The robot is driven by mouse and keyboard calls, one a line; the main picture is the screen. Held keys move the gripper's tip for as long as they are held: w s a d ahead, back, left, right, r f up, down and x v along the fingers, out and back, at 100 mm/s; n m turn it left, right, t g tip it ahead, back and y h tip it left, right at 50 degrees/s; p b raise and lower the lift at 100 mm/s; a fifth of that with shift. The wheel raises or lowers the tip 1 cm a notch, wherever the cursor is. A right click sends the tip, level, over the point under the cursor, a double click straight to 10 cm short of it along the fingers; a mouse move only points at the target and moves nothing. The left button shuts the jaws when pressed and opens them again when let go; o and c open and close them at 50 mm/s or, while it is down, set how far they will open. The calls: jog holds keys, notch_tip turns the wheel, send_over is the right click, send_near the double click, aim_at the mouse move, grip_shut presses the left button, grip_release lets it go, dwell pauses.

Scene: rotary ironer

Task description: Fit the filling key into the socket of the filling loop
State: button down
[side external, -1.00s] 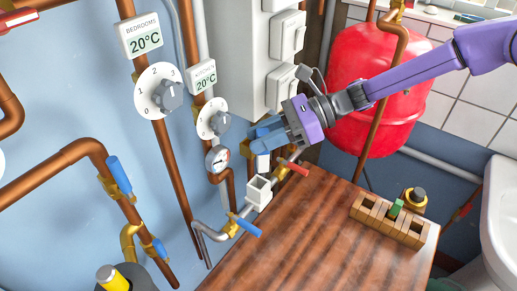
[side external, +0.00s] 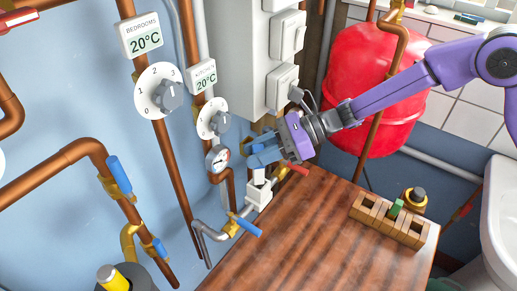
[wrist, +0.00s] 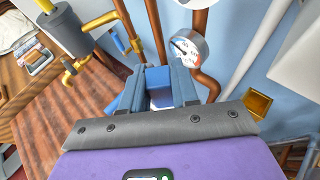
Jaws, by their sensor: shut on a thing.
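My gripper (side external: 260,158) has blue fingers and is shut on the filling key (side external: 259,176), whose white lower part shows below the fingertips. In the wrist view the key (wrist: 159,79) shows as a blue and white piece between the fingers. The socket (side external: 259,197) is a white, open-topped square box on the filling loop (side external: 222,233), beside the table's back edge. The key's lower end is at the socket's mouth, roughly upright. I cannot tell whether it is inside or just above. The socket is hidden in the wrist view.
The loop has a blue lever (side external: 245,227) and a red lever (side external: 297,168) close by. A pressure gauge (side external: 218,158) and copper pipes stand left of my gripper. A wooden rack (side external: 388,220) with a green piece sits on the table (side external: 310,235), whose middle is clear.

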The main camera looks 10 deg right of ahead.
jog(key=shift+f, duration=0.35)
jog(key=c, duration=0.8)
grip_release()
jog(key=shift+c, duration=0.2)
jog(key=shift+r, duration=0.1)
jog(key=shift+r, duration=0.3)
jog(key=v, duration=1.2)
jog(key=shift+r, duration=0.15)
